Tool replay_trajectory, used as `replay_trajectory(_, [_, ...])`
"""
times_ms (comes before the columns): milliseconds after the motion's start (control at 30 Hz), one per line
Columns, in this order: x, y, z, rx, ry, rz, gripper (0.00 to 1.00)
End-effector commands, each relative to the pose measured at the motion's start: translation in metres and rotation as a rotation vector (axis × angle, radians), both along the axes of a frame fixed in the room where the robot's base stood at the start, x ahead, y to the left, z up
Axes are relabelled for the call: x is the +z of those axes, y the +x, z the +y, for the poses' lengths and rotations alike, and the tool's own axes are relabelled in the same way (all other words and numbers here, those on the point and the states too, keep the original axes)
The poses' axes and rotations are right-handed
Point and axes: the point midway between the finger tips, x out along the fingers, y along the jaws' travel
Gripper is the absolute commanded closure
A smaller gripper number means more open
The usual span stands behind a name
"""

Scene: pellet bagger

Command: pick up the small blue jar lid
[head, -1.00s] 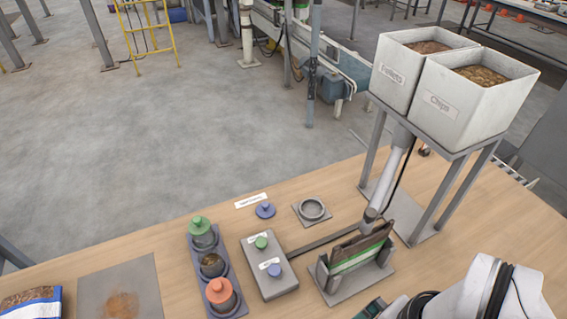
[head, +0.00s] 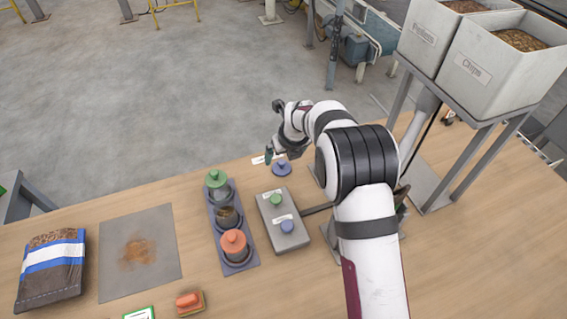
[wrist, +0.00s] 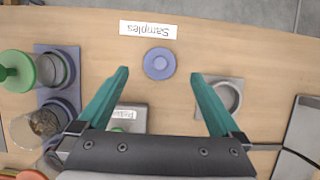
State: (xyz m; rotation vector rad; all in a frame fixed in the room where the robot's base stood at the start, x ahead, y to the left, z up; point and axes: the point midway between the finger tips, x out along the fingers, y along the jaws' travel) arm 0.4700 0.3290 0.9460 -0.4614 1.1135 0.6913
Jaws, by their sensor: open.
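The small blue jar lid (head: 281,168) lies flat on the wooden table, beside the white Samples label, in the head view. In the wrist view the lid (wrist: 160,63) is round with a raised knob, ahead of the fingertips and roughly centred between them. My gripper (head: 269,153) is above the table at the lid's left in the head view. In the wrist view my gripper (wrist: 160,75) has its two teal fingers wide apart with nothing between them. The height gap to the lid is hard to judge.
A jar rack (head: 244,262) with green-lidded and orange-lidded jars and an open one stands left. A grey button box (head: 284,240) sits near the lid. A round grey holder (wrist: 229,96) is right of the lid in the wrist view. Hoppers (head: 495,75) stand on a frame at right.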

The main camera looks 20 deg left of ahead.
Motion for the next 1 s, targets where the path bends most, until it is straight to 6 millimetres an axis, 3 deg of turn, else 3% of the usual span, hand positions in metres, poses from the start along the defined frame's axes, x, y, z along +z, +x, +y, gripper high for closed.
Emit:
replay_trajectory(333, [-0.053, 0.016, 0.016, -0.001, 0.0, 0.002, 0.0])
replay_trajectory(633, [-0.06, 0.018, 0.018, 0.0, 0.0, 0.0, 0.02])
replay_trajectory(1000, [-0.06, 0.018, 0.018, 0.0, 0.0, 0.0, 0.68])
